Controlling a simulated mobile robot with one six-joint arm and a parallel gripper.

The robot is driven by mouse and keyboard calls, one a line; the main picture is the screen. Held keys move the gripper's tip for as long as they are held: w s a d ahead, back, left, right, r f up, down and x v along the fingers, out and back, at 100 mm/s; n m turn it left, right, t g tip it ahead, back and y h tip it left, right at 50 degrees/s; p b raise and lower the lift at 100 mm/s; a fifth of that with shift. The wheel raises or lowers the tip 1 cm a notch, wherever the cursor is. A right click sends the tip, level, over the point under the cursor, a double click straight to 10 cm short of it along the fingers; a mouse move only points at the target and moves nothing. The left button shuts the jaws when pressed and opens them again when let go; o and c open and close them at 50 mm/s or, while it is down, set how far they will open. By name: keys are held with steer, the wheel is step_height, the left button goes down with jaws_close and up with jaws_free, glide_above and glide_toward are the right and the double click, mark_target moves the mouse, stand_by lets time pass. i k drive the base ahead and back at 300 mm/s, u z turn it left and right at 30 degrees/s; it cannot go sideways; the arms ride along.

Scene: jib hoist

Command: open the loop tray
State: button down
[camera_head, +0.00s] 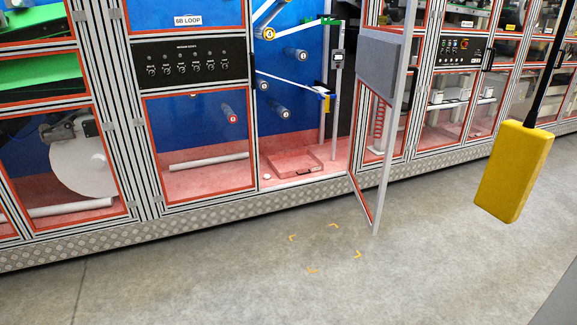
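What looks like the loop tray (287,163) is a shallow, see-through tray on the reddish floor of the open machine bay, in the middle of the head view. A small dark handle (303,172) shows on its front edge, near the bay's sill. The frame does not show clearly whether the tray is fully pushed in. My gripper is not in view.
A framed door (382,150) stands swung open at the bay's right side, reaching out over the floor. A yellow pendant box (514,172) hangs on a black cable at the right. Yellow corner marks (333,225) lie on clear grey floor before the bay.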

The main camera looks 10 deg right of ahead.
mark_target(298, 162)
steer(key=u, duration=0.1)
steer(key=i, duration=2.4)
steer(key=u, duration=0.35)
steer(key=i, duration=1.4)
steer(key=u, duration=0.2)
